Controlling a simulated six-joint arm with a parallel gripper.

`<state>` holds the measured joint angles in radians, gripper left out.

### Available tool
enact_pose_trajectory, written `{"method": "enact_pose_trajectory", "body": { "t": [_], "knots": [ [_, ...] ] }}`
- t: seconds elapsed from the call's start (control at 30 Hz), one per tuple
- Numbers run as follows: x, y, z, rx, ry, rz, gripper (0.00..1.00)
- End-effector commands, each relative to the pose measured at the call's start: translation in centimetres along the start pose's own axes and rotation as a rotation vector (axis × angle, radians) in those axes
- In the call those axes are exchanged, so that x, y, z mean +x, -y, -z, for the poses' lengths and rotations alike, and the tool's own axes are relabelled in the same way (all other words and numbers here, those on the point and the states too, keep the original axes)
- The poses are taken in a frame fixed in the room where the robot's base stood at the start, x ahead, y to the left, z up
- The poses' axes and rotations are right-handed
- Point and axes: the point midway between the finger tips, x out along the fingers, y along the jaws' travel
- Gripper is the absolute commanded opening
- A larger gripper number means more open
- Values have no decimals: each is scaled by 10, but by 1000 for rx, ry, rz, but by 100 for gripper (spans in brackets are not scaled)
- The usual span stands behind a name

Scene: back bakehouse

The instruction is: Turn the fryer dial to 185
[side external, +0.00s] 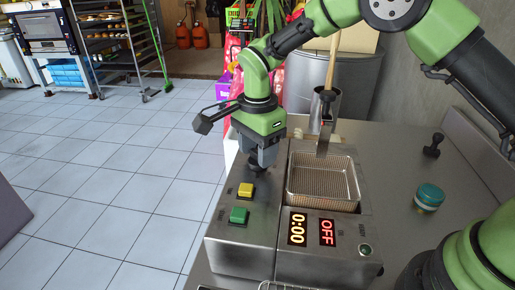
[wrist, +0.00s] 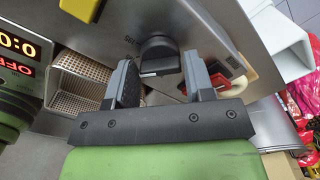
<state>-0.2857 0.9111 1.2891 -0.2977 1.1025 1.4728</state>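The black round dial (wrist: 158,55) is on the fryer's steel top, with a straight grip bar across it. My gripper (wrist: 161,66) is open, and in the wrist view its two grey fingers appear on either side of the dial, with gaps showing. I cannot tell whether they are level with it or above it. In the side view my gripper (side external: 262,155) points down over the dial (side external: 258,166), largely hiding it. The fryer (side external: 240,254) has displays reading 0:00 (side external: 298,229) and OFF (side external: 327,232).
A wire fry basket (side external: 322,181) sits in the fryer to the right of my gripper. A yellow button (side external: 246,190) and a green button (side external: 238,216) are in front of the dial. A teal-lidded tin (side external: 429,197) stands on the counter (side external: 395,165) at right.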

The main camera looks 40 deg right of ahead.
Motion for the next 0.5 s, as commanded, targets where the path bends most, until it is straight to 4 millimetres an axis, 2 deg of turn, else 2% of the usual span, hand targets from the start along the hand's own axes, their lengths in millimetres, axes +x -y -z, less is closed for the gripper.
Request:
{"method": "enact_pose_trajectory", "body": {
  "t": [0.03, 0.07, 0.37, 0.5],
  "knots": [
    [0, 0, 0, 0, 0, 1, 61],
    [0, 0, 0, 0, 0, 1, 68],
    [0, 0, 0, -2, 0, 1, 68],
    [-14, 1, 0, -2, 0, 4, 68]
  ]
}}
